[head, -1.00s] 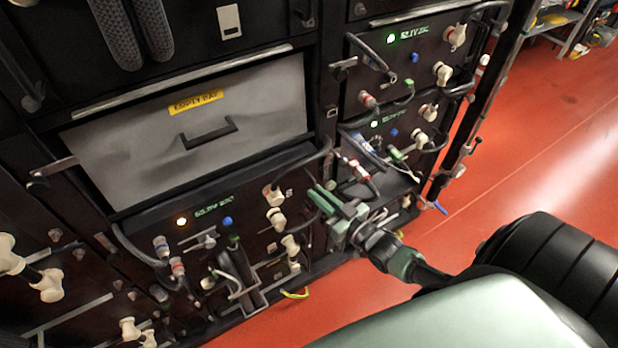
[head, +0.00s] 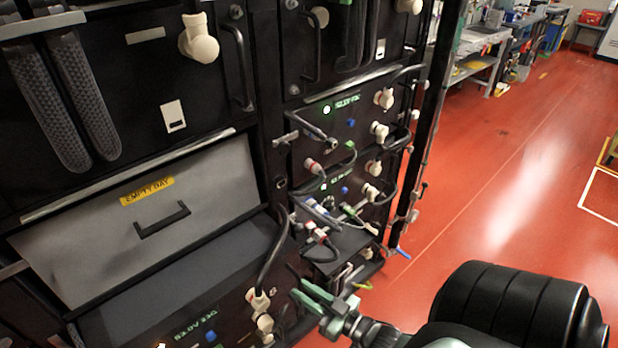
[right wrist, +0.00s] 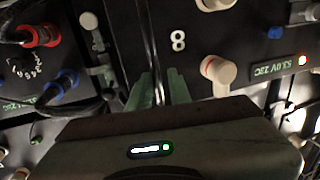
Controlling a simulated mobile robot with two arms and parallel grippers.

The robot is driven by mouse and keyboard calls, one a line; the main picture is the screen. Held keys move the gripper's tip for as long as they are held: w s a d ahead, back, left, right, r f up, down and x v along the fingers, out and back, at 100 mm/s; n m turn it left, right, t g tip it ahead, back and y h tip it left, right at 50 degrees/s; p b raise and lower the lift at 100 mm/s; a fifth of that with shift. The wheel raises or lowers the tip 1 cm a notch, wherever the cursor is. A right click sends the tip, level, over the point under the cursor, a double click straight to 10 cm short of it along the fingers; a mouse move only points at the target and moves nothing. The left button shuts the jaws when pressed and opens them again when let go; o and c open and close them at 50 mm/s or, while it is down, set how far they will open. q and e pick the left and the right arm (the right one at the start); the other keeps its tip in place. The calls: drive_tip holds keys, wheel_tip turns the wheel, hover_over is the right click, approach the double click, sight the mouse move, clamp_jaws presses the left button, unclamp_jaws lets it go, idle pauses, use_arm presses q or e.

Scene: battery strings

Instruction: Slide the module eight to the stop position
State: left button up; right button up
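Module eight (head: 228,318) is the dark unit at the lower left in the head view, below the grey drawer. Its dark top surface shows and its front is partly cut off. In the right wrist view its front (right wrist: 140,25) carries a white "8" and a white knob (right wrist: 216,72). A dark upright handle (head: 274,250) stands at its right end. My right gripper (head: 308,292) is at the handle's lower right. In the right wrist view its green fingers (right wrist: 160,92) stand apart, with the handle bar (right wrist: 156,45) seen between them; contact is unclear. My left gripper is out of view.
A grey drawer (head: 90,240) labelled "EMPTY BAY" is above module eight. Other modules with cables and knobs (head: 375,130) stand to the right, close to my gripper. Red cable plugs (right wrist: 38,35) show in the right wrist view. The red floor (head: 500,190) at right is clear.

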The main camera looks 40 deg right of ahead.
drive_tip(key=shift+o, duration=0.7)
drive_tip(key=shift+w+a, duration=0.2)
drive_tip(key=shift+a, duration=0.05)
drive_tip(key=s+d+b, duration=0.1)
drive_tip(key=s, duration=0.6)
drive_tip(key=shift+s+b, duration=0.3)
drive_tip(key=shift+b, duration=0.05)
